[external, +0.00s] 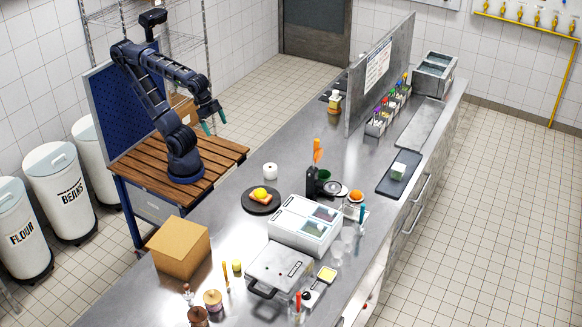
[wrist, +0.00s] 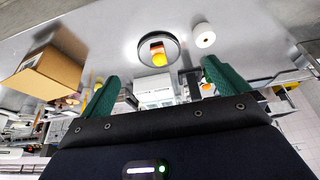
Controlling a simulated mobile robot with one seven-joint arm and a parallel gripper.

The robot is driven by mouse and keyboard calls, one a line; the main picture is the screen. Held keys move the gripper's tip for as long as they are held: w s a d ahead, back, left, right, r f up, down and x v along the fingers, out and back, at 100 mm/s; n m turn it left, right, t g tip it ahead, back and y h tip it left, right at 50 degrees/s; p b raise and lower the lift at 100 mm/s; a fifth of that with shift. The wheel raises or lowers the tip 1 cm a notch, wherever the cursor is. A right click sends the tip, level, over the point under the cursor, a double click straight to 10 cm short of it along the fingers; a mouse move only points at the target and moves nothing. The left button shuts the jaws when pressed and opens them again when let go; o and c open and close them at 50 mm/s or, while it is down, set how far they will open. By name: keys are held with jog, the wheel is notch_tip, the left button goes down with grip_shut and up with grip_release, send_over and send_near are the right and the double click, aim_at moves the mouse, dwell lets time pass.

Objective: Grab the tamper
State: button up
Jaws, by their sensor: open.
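I cannot make out the tamper for certain in either view. Small upright items stand at the near end of the steel counter (external: 221,211), among them a round wooden-topped item (external: 213,300) and a dark brown turned item (external: 198,317). They are too small to name surely.
A cardboard box (external: 180,249) stands at the counter's near left. A dark plate with food (external: 261,201), a white roll (external: 270,170), a white container unit (external: 305,225) and a grey press (external: 280,270) take up the middle. An upright metal partition (external: 378,75) stands farther back.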

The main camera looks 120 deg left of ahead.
jog(key=shift+s+a+f, duration=0.15)
jog(key=shift+s+f, duration=0.1)
jog(key=shift+s, duration=0.05)
jog(key=shift+c, duration=0.2)
jog(key=c, duration=1.1)
jog(key=shift+o, duration=0.2)
